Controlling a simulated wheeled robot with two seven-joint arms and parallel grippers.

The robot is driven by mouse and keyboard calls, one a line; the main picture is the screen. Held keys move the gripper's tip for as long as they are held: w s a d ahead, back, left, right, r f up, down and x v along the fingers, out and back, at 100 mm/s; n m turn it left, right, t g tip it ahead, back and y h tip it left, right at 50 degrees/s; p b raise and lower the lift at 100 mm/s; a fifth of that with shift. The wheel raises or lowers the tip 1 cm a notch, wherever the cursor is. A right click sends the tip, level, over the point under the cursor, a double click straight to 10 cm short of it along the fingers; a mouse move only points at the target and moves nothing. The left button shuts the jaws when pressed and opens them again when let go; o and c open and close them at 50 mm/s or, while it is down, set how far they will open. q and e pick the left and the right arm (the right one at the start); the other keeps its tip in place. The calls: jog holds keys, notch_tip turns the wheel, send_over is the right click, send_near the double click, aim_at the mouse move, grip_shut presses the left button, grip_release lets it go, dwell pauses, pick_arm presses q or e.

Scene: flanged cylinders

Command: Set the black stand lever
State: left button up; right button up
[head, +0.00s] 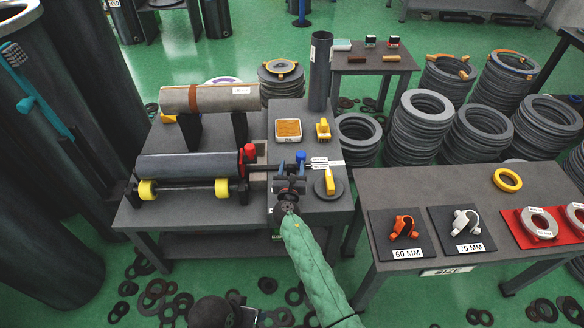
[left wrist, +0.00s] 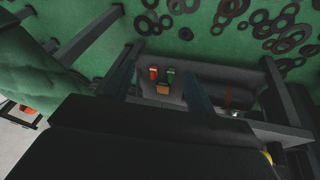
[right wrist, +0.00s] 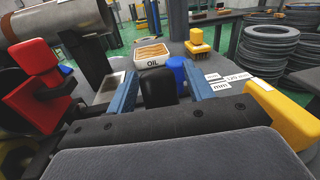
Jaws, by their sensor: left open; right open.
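A black upright block (right wrist: 158,88), which looks like the black stand lever, stands between the two blue fingers of my right gripper (right wrist: 163,92) in the right wrist view. The fingers are apart, one on each side of it; I cannot tell whether either touches it. In the head view my right gripper (head: 290,165) is over the small side table, right of the roller stand, and hides most of the lever. A blue knob (right wrist: 176,70) is just behind the block. My left gripper (left wrist: 160,90) is open and empty in the left wrist view, with dark fingers apart.
A red knob block (right wrist: 38,85) is left of my right gripper, and a yellow block (right wrist: 285,115) is right. An oil tray (head: 288,130) and a yellow piece (head: 323,129) lie beyond. A dark cylinder (head: 190,165) lies on rollers at left.

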jog(key=shift+c, duration=0.4)
grip_shut()
